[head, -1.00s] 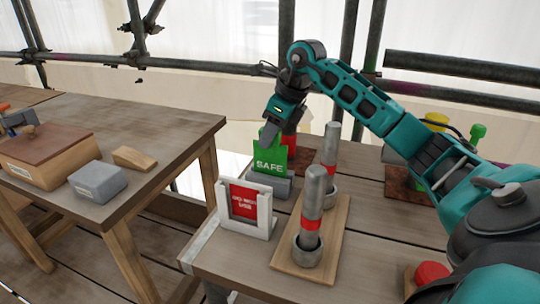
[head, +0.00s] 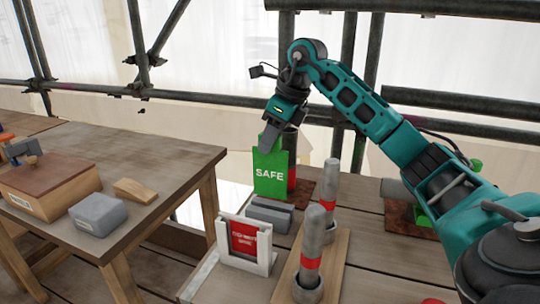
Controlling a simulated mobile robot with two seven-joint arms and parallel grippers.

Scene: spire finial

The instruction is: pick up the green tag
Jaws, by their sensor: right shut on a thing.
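The green tag (head: 270,179), marked "SAFE", hangs upright in my right gripper (head: 271,137). The gripper is shut on its upper part. The tag is clear above a grey slotted block (head: 269,213) on the right table. A red tag (head: 244,238) with white lettering stands in a white holder (head: 228,257) in front of that block. My left gripper is not in view.
Two grey posts with red bands, the nearer post (head: 314,245) and the farther post (head: 331,185), stand on a wooden board right of the holder. A dark red cylinder stands behind the green tag. The left table (head: 150,158) holds a wooden box, a grey block (head: 98,213) and a wedge.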

